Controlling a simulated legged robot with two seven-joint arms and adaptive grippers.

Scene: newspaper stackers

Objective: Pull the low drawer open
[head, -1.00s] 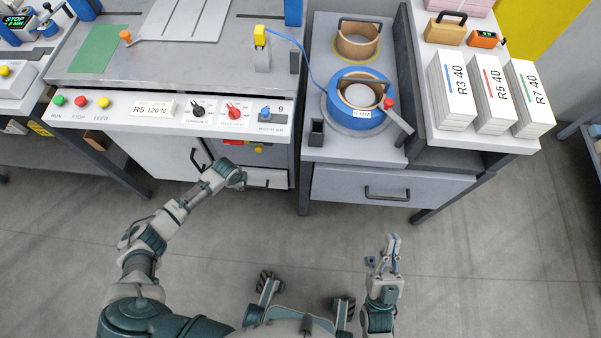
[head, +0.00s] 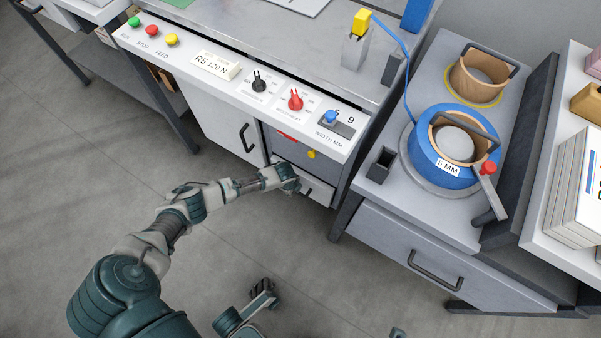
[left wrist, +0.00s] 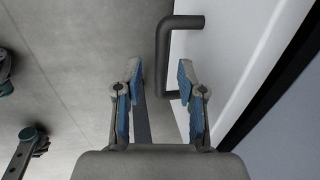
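The low drawer (head: 319,193) is a small white front low in the machine cabinet, under the control panel. It looks closed, partly hidden by my left gripper (head: 292,184), which is right at its front. In the left wrist view the white drawer front (left wrist: 228,60) is on the right with a dark bar handle (left wrist: 163,55). My left gripper (left wrist: 160,75) is open, its two blue-padded fingers apart. The handle's bar shows between the fingertips; I cannot tell whether they touch it. Only a small tip, probably of my right gripper (head: 398,333), shows at the bottom edge.
A cabinet door with a dark handle (head: 245,138) is left of the drawer. The control panel (head: 215,82) overhangs it. A wider drawer (head: 400,248) is in the bench at right. A dark table leg (head: 346,217) stands between.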

